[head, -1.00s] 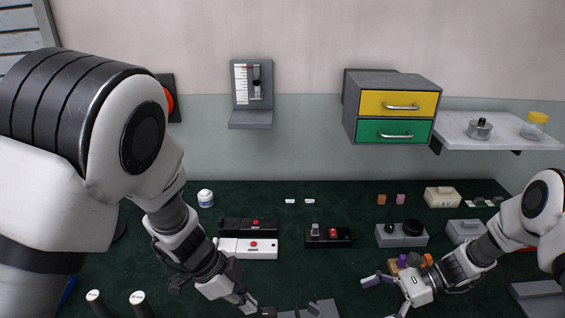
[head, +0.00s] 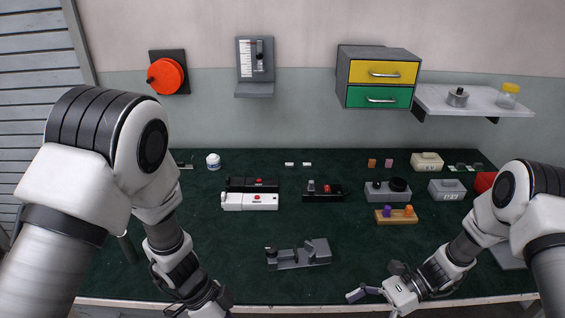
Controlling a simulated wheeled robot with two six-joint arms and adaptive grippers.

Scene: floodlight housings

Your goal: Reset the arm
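My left arm comes in from the left, and my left gripper (head: 211,302) is at the bottom edge of the head view. Its fingertips are cut off by the frame, so I cannot see whether it is open or holds anything. My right gripper (head: 375,303) is low, right of centre, near the table's front edge. Its fingers are spread apart, with one pointing left and the other partly cut off at the bottom; nothing shows between them. Both arms are clear of the objects on the dark green table (head: 250,225).
A grey fixture (head: 300,257) stands between the grippers. Behind are white (head: 250,202) and black (head: 323,192) devices, a wooden block with pegs (head: 397,217) and grey boxes (head: 447,190). A drawer unit (head: 380,80) and shelf (head: 480,102) hang on the wall.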

